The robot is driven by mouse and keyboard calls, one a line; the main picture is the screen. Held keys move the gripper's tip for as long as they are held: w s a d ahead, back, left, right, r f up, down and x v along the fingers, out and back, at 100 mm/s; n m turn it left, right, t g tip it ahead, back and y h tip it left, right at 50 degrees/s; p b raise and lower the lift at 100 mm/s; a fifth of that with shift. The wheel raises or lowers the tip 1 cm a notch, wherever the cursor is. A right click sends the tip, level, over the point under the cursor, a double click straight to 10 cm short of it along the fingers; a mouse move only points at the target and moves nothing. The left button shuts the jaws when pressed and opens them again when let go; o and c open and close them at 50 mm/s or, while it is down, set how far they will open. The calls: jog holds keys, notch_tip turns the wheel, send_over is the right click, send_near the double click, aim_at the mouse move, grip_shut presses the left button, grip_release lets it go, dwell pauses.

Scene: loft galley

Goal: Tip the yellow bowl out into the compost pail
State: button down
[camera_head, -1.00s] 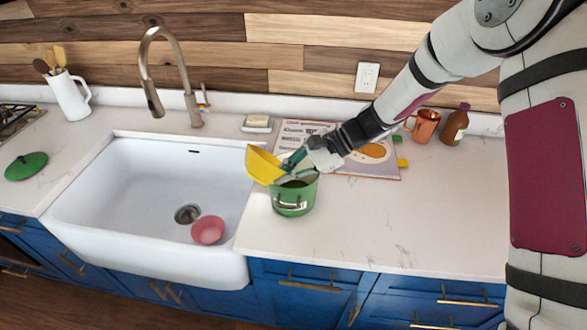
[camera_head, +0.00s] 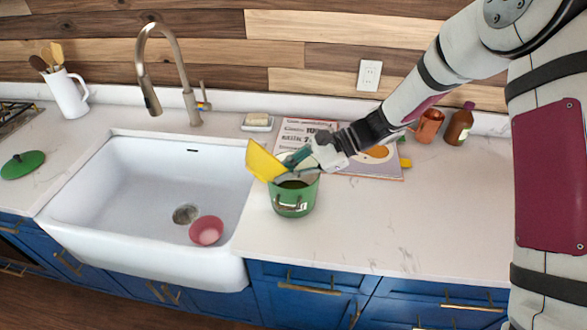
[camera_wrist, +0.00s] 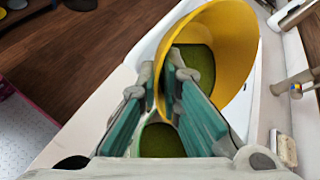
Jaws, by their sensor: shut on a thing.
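The yellow bowl (camera_head: 262,162) is steeply tilted at the left side of the green pail's mouth, in the head view. The green pail (camera_head: 293,200) stands upright on the counter just right of the sink, its inside dark. My gripper (camera_head: 288,161) is above the pail, shut on the bowl's wall. In the wrist view, the fingers (camera_wrist: 174,82) pinch the near left edge of the bowl (camera_wrist: 236,40). A dark olive patch shows inside the bowl's outline; I cannot tell whether it is contents. Olive stuff also shows below, between the fingers, apparently in the pail (camera_wrist: 160,140).
The white sink (camera_head: 110,240) with a pink bowl (camera_head: 206,230) lies to the left, under a tall faucet (camera_head: 150,90). A magazine (camera_head: 375,165), copper mug (camera_head: 429,125) and brown bottle (camera_head: 459,124) are behind. The counter's front right is clear.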

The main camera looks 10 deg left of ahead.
jog(key=shift+w+d+f+m+g+y+b, duration=0.2)
jog(key=shift+w+f+m+g+y+b, duration=0.15)
jog(key=shift+y+b, duration=0.35)
dwell(0.3)
jog(key=shift+w+d+r+m+g+y+b, duration=0.15)
jog(key=shift+w+d+m+g+y+b, duration=0.1)
jog(key=shift+g+y+b, duration=0.4)
dwell(0.7)
jog(key=shift+w+d+r+m+y+b, duration=0.2)
jog(key=shift+w+d+m+y+b, duration=0.25)
jog(key=shift+w+d+b, duration=0.5)
dwell(0.4)
jog(key=shift+w+d+r+m+g+y+b, duration=0.1)
jog(key=shift+w+m+g+y+b, duration=0.15)
jog(key=shift+y+b, duration=0.3)
jog(key=shift+w+m+g+y+b, duration=0.1)
jog(key=shift+m+g+y+b, duration=0.15)
jog(key=shift+y+b, duration=0.3)
dwell(0.8)
